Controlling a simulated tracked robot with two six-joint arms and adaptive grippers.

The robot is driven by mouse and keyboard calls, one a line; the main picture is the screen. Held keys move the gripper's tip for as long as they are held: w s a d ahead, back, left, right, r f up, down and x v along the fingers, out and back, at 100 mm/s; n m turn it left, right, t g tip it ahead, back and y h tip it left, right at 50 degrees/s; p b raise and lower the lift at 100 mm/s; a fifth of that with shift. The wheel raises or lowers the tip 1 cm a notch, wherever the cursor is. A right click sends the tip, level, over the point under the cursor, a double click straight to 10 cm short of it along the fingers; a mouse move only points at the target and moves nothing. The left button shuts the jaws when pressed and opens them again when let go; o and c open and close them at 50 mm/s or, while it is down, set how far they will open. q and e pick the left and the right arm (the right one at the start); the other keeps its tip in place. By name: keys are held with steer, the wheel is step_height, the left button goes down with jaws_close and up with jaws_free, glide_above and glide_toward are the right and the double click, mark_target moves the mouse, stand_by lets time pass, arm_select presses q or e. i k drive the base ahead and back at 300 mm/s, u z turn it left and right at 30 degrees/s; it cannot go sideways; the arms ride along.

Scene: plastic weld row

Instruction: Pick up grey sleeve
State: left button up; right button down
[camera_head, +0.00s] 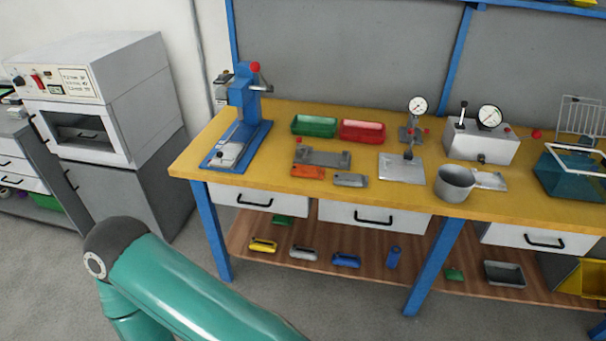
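No part is clearly recognisable as the grey sleeve. A small flat grey piece (350,180) lies near the table's front edge, beside an orange piece (308,171). A round grey open-topped cup (454,184) stands further right on the table. A light grey piece (304,253) lies on the wooden lower shelf between yellow and blue pieces. Neither of my grippers is in view. Only a green link of my own arm shows at the lower left, apart from the table.
The yellow-topped bench (560,212) carries a blue press (243,110), green (314,126) and red (362,132) trays, a gauge stand (417,107) and a gauge box (480,141). White drawers (375,218) hang below. A grey oven (90,90) stands left. Floor before the bench is clear.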

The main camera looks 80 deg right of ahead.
mark_target(340, 178)
steer(key=u, duration=0.8)
steer(key=i, duration=0.25)
steer(key=z, duration=2.25)
steer(key=i, duration=0.15)
steer(key=z, duration=2.2)
steer(key=k, duration=0.55)
steer(key=z, duration=0.25)
steer(key=i, duration=1.7)
steer(key=u, duration=0.3)
